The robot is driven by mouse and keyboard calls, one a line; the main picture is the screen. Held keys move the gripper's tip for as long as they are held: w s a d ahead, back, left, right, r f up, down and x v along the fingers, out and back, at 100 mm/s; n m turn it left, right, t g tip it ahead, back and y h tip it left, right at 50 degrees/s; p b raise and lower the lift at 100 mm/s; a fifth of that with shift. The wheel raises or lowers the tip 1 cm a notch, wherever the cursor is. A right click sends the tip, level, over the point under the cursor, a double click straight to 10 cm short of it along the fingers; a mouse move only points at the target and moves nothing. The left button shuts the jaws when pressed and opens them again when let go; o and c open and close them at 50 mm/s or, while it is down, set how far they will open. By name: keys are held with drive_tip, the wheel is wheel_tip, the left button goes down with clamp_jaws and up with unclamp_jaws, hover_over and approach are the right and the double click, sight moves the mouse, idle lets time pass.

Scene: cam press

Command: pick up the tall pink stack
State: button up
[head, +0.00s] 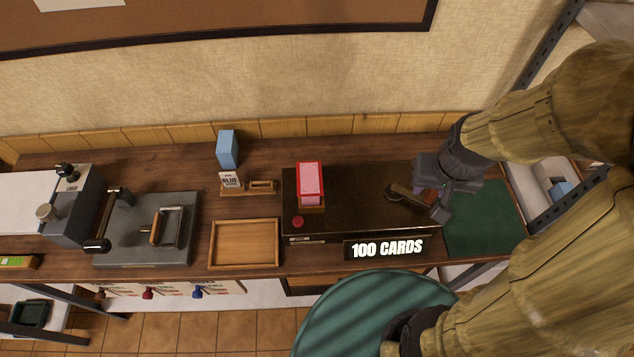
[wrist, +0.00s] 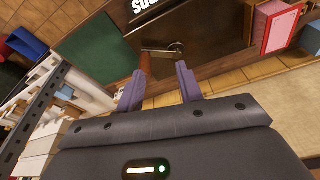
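My gripper (head: 434,205) is well to the right of the stack, over the right end of the press beside a crank with a wooden handle (head: 408,196). In the wrist view my gripper (wrist: 157,78) has its fingers wide apart. The crank handle (wrist: 145,72) shows between them, near the left finger; I cannot tell whether they touch.
A blue stack (head: 227,148) stands behind the empty wooden tray (head: 245,264). A grey hand press (head: 120,243) is at the left. A red button (head: 297,222) and a "100 CARDS" sign (head: 387,249) are at the front. A green mat (head: 490,222) lies right.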

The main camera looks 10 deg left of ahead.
drive_tip(key=o, duration=0.4)
drive_tip(key=shift+o, duration=1.4)
drive_tip(key=shift+w+a+r, duration=0.1)
drive_tip(key=shift+w+a, duration=0.15)
drive_tip(key=shift+a, duration=0.05)
drive_tip(key=r+n+g+p, duration=0.2)
drive_tip(key=n+g, duration=0.1)
hover_over(309, 180)
drive_tip(key=shift+f, duration=0.2)
wheel_tip(309, 180, down, 12)
drive_tip(key=p, duration=0.3)
drive_tip(key=shift+f, duration=0.1)
